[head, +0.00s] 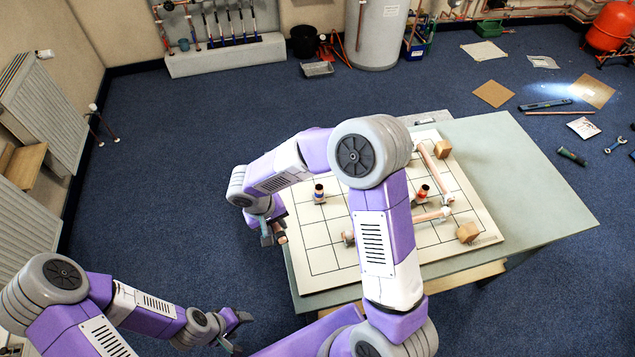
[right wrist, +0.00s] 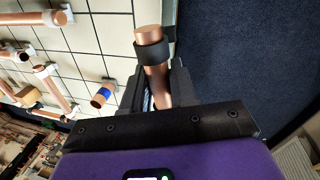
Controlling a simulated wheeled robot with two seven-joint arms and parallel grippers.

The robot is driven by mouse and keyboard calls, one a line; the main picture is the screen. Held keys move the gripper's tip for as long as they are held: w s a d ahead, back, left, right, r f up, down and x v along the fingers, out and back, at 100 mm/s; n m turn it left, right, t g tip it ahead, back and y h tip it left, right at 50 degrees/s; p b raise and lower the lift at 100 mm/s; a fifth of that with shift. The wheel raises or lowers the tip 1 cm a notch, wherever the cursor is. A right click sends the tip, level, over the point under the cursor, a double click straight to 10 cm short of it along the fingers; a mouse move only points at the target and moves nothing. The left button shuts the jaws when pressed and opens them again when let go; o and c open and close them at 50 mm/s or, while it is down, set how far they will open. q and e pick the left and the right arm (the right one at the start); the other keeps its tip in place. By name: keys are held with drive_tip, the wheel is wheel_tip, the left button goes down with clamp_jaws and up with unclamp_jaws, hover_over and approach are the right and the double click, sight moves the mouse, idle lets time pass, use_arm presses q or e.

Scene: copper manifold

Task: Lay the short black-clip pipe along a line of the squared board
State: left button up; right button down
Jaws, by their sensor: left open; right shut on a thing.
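The short black-clip pipe (right wrist: 157,85) is copper with a black band near its far end. My right gripper (head: 273,234) is shut on it, and the fingers hide part of it in the right wrist view. In the head view only a bit of the pipe (head: 281,238) shows. The gripper is at the left edge of the squared board (head: 320,258), which is white with black lines and lies on the table. Whether the pipe touches the board cannot be told. My left gripper (head: 241,331) is open and empty, low in the head view, off the table.
On the board stand a blue-banded copper piece (head: 319,194) and a red-banded one (head: 422,192). Copper pipes with pale fittings (head: 433,216) and wooden blocks (head: 467,232) fill its right side. My right arm hides the board's middle. The green table's (head: 540,190) right side is clear.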

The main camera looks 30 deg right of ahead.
drive_tip(key=w+d, duration=0.1)
drive_tip(key=d, duration=0.4)
drive_tip(key=r+m+b, duration=0.1)
drive_tip(key=m, duration=0.1)
hover_over(327, 220)
drive_tip(key=shift+w+a+f+b, duration=0.1)
drive_tip(key=shift+a+f+b, duration=0.05)
drive_tip(key=shift+f+b, duration=0.95)
drive_tip(key=shift+a+f+b, duration=0.15)
drive_tip(key=shift+f+b, duration=0.75)
drive_tip(key=shift+f, duration=0.4)
drive_tip(key=b+x, duration=0.1)
drive_tip(key=x, duration=0.1)
drive_tip(key=b+x, duration=0.1)
drive_tip(key=b, duration=0.1)
drive_tip(key=shift+a+f, duration=0.3)
drive_tip(key=shift+f, duration=0.2)
drive_tip(key=shift+f+b, duration=0.35)
drive_tip(key=shift+b, duration=0.25)
drive_tip(key=c, duration=0.8)
unclamp_jaws()
drive_tip(key=d+p+v, duration=0.2)
drive_tip(key=p+v, duration=0.4)
drive_tip(key=v, duration=0.3)
drive_tip(key=shift+r, duration=0.15)
